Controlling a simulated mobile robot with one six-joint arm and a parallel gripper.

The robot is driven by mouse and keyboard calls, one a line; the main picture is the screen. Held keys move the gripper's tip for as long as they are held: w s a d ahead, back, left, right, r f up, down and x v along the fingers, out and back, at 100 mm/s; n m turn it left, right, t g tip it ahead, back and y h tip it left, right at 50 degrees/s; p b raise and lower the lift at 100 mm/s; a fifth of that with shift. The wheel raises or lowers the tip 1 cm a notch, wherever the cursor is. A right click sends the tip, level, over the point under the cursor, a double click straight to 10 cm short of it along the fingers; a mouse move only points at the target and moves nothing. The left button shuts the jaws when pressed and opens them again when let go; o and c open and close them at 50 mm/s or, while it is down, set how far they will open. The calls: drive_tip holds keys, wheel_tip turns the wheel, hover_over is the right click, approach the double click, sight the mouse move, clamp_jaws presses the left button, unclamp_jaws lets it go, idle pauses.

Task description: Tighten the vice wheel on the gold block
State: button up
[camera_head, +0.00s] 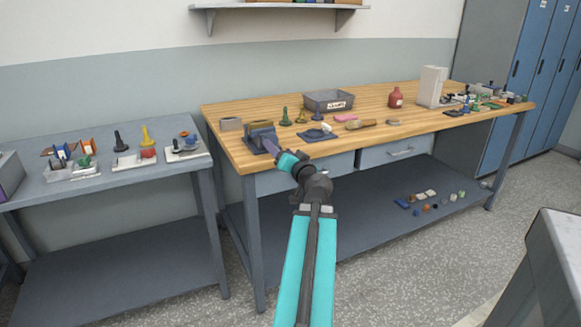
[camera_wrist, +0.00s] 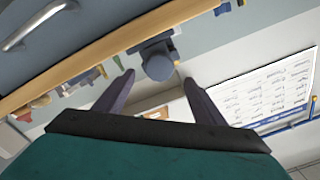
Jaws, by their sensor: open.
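A blue-grey vice (camera_head: 261,131) stands near the front left corner of the wooden workbench. In the wrist view, a round grey part that looks like the vice wheel (camera_wrist: 158,67) faces me, with the vice body behind it. In the wrist view, my gripper (camera_wrist: 158,78) is open, one finger on each side of the round part. I see a gap on both sides and cannot tell of any contact. I cannot make out the gold block in either view.
A lower grey table (camera_head: 120,174) with small items stands left.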

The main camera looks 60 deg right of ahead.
drive_tip(key=shift+b+v, duration=1.1)
drive_tip(key=shift+b, duration=3.1)
drive_tip(key=b+v, duration=0.5)
drive_tip(key=b, duration=0.3)
drive_tip(key=shift+s+a+f, duration=0.1)
drive_tip(key=shift+s+a, duration=0.1)
drive_tip(key=shift+s, duration=0.05)
